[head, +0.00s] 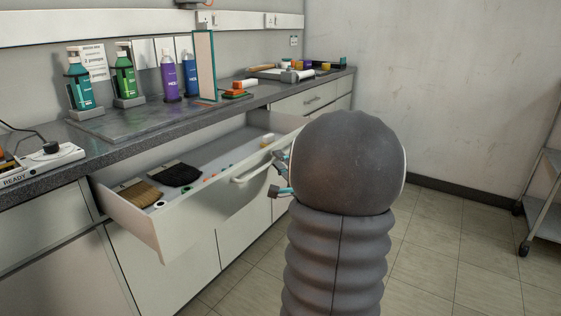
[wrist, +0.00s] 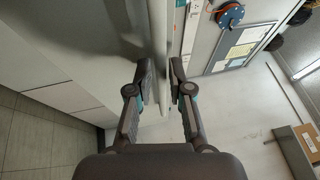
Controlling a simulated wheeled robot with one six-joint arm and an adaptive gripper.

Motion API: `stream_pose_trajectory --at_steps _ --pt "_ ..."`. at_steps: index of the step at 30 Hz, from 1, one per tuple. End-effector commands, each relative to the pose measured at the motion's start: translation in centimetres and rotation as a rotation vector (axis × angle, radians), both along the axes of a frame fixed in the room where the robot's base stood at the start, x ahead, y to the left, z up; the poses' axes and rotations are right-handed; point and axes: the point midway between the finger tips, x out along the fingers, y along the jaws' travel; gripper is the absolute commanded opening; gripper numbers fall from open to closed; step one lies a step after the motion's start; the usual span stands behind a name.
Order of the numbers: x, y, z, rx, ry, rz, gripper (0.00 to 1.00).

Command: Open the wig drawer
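The wig drawer (head: 168,232) is pulled well out from under the grey counter, with its inside showing. It holds a tan brush (head: 139,193), a dark brush (head: 178,174) and several small coloured items. Its pale bar handle (head: 252,174) is on the drawer front. My gripper (head: 279,174) is at the right end of this handle, with its fingers spread one above the other. In the wrist view my gripper (wrist: 161,82) has a gap between its fingers, with a pale edge running between them. Contact with the handle cannot be made out. My wrist hides part of the drawer's right side.
Bottles (head: 170,76) and a framed mirror (head: 204,66) stand on the counter (head: 120,122). A white device (head: 40,160) sits at its left end. Closed cabinets lie below. A metal cart (head: 541,205) stands at the far right; the tiled floor (head: 440,240) between is clear.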

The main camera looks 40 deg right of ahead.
Motion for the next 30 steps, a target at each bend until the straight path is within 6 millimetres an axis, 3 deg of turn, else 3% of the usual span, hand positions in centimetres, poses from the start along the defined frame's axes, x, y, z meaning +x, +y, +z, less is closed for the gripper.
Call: stream_pose_trajectory --at_steps 11,24,30 --pt "-0.7 -0.1 0.0 -0.001 -0.001 -0.003 0.22" --pt "-8.4 1.1 -1.5 0.0 -0.001 -0.006 0.22" --pt "-10.9 1.6 -2.0 0.0 0.0 -0.005 0.22"
